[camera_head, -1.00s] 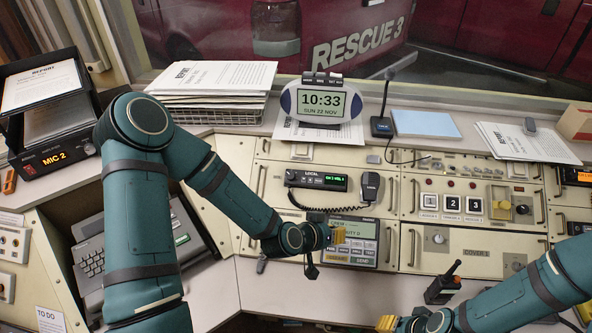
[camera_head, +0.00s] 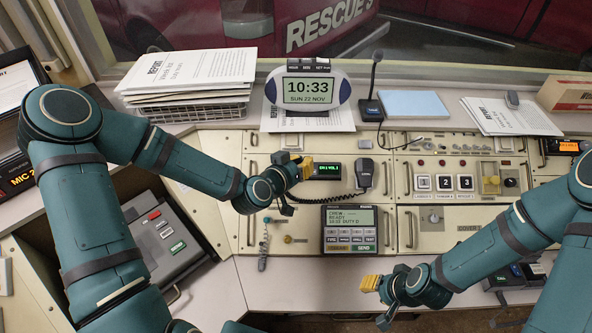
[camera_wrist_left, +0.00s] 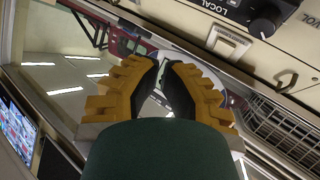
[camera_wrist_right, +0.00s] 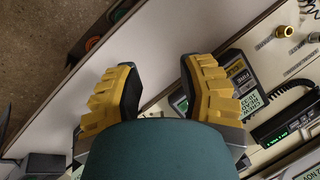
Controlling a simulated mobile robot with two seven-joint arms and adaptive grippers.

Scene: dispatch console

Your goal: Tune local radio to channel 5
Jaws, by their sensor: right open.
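The local radio (camera_head: 328,170) is a dark unit with a green display on the console. The display's small text seems to start with CH, but I cannot read it surely. My left gripper (camera_head: 302,168) is over the radio's left end and hides its controls there. In the left wrist view, the radio's LOCAL label and black knob (camera_wrist_left: 265,22) are at the top right, apart from the fingers. The left fingers (camera_wrist_left: 168,62) stand a little apart with nothing between them. My right gripper (camera_head: 370,283) is open and empty at the console's front edge; its fingers also show in the right wrist view (camera_wrist_right: 157,70).
A handset (camera_head: 365,173) on a coiled cord hangs right of the radio. A keypad terminal (camera_head: 350,230) is below it. A clock (camera_head: 308,88) and a paper stack (camera_head: 190,80) stand behind. The front ledge (camera_head: 285,285) has free room.

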